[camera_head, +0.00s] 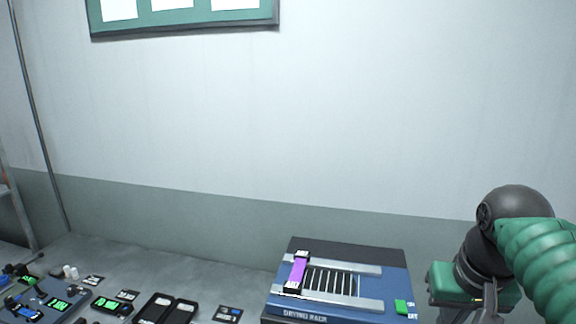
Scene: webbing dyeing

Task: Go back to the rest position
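My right arm comes in from the right edge, with green ribbed and dark grey links. My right gripper (474,310) hangs at the lower right, to the right of the drying rack and apart from it in the picture. Its fingertips are cut off or too dark to judge. My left gripper is out of view. A purple webbing strip (298,272) lies on the left part of the blue drying rack (393,286), across its metal rails.
The grey worktop (205,268) runs along the wall. Black trays (152,309) stand left of the rack. Devices with green displays (60,303) and small white bottles (70,271) are at the far left. A green board (183,20) hangs above.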

